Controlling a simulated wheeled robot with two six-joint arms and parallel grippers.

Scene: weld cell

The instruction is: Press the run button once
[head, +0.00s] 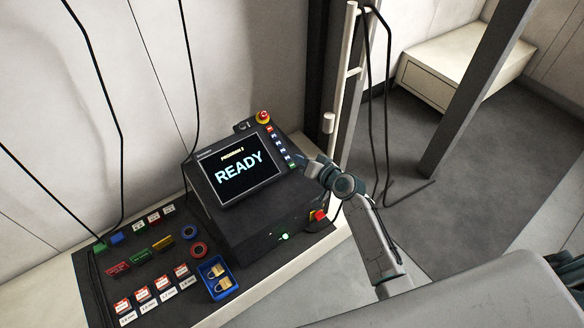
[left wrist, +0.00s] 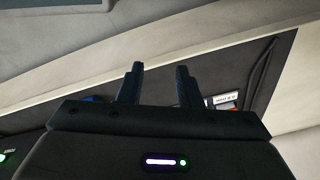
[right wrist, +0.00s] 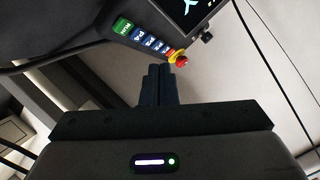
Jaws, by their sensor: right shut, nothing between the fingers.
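The control box with a lit screen (head: 240,172) reading "READY" stands on a dark bench. A column of buttons runs down its right side. The green run button (head: 295,166) is the lowest, and it also shows in the right wrist view (right wrist: 123,26). My right gripper (head: 304,164) is shut and empty, close to the lower end of the column; contact cannot be told in the head view. In the right wrist view its fingertips (right wrist: 160,69) appear below and right of the green button. My left gripper (left wrist: 159,74) is open and empty, outside the head view.
A red emergency stop (head: 263,117) sits above the button column, with several blue buttons (head: 283,149) between. A blue tray (head: 218,293) with padlocks and several tags lie on the bench. A pale post (head: 341,90) and hanging cables stand right of the box.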

